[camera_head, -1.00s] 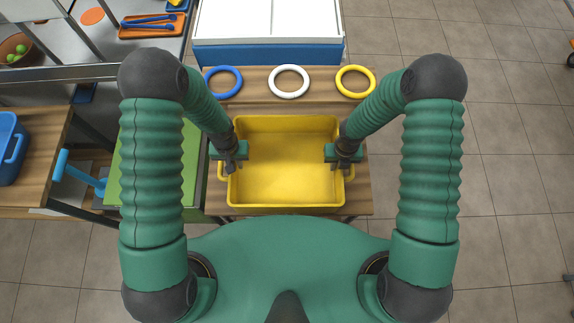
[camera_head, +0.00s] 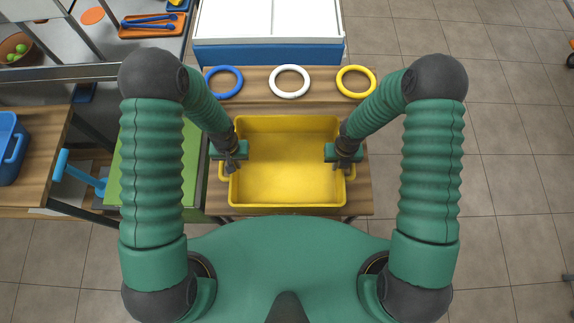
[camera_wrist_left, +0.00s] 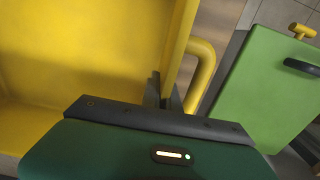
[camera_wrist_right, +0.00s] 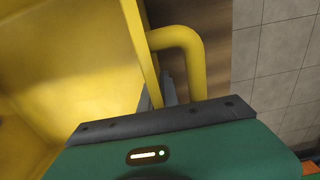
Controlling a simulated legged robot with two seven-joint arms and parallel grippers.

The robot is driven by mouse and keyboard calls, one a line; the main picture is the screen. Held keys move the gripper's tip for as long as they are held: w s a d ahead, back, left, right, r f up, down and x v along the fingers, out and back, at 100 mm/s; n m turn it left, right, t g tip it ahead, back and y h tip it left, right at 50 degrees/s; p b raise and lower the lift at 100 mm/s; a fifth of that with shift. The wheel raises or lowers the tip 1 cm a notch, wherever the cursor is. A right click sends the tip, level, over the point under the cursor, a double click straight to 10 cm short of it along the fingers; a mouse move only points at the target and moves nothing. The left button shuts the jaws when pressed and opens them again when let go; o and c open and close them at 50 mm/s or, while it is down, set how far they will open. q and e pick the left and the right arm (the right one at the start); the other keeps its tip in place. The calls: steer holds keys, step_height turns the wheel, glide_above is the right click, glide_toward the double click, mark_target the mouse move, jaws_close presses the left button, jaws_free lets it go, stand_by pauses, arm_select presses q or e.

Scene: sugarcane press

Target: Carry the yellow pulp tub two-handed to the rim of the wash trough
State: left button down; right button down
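The yellow pulp tub (camera_head: 288,170) sits in front of me over a wooden surface. It looks empty and has a loop handle on each side. My left gripper (camera_head: 232,168) is at its left wall. In the left wrist view the fingers (camera_wrist_left: 165,92) are close together on the tub's rim, beside the loop handle (camera_wrist_left: 202,75). My right gripper (camera_head: 346,166) is at the right wall. In the right wrist view its fingers (camera_wrist_right: 157,95) are likewise close on the rim beside the other handle (camera_wrist_right: 190,50). The tub's underside is hidden. I cannot tell which thing is the wash trough.
Blue (camera_head: 223,82), white (camera_head: 289,81) and yellow (camera_head: 356,81) rings lie on wood (camera_head: 330,102) beyond the tub. A blue box with white top panels (camera_head: 268,54) stands behind them. A green panel (camera_head: 148,190) is left of the tub. Tiled floor is free at right.

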arm_select(q)
steer(key=shift+r, duration=0.15)
stand_by(0.8)
